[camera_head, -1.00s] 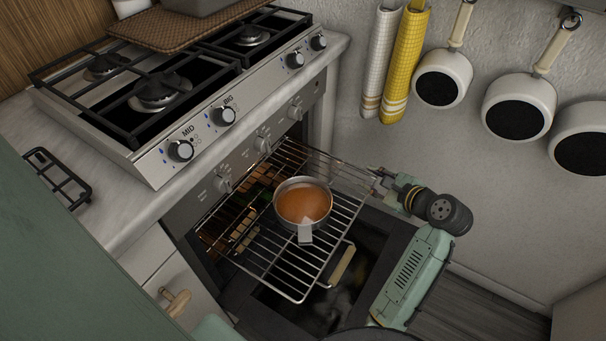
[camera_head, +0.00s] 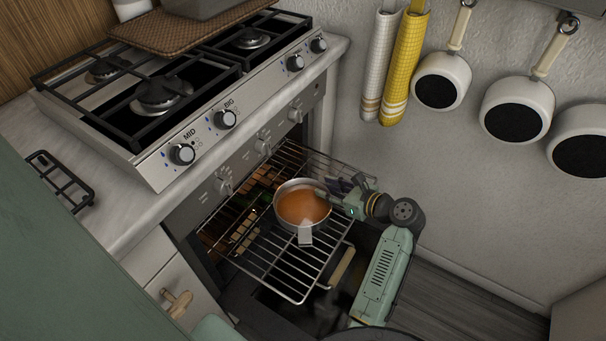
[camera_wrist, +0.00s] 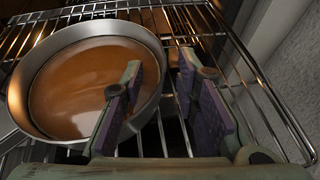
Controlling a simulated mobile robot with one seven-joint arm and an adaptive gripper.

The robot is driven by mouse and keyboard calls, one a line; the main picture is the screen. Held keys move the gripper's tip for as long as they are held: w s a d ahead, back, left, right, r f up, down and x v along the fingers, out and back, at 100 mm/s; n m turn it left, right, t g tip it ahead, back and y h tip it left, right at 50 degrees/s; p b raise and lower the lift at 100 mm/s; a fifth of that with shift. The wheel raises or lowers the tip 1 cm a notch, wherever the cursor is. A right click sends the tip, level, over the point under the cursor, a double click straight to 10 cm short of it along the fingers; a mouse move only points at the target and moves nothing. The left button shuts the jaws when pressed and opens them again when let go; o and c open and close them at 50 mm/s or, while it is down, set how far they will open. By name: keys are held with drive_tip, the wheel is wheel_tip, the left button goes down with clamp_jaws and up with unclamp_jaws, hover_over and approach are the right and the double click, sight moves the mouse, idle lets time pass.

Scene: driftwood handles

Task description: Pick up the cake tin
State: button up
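The cake tin (camera_head: 302,207) is a round silver pan holding a smooth orange-brown filling. It sits upright on a pulled-out oven rack (camera_head: 292,288), with a small pale tab at its front. The tin fills the left of the wrist view (camera_wrist: 78,88). My gripper (camera_head: 331,190) is at the tin's right side. In the wrist view my gripper (camera_wrist: 160,78) is open, one finger overlapping the tin's inside and the other beyond its right rim. I cannot tell whether a finger touches the tin.
The oven door is open below the rack, with a wooden-grip handle (camera_head: 342,266). The stove top (camera_head: 170,100) with knobs stands above left. Towels (camera_head: 403,70) and pans (camera_head: 516,110) hang on the wall at right. Floor is free at lower right.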

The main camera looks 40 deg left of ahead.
drive_tip(key=shift+x, duration=1.4)
drive_tip(key=shift+c, duration=0.3)
clamp_jaws()
drive_tip(key=shift+r, duration=0.1)
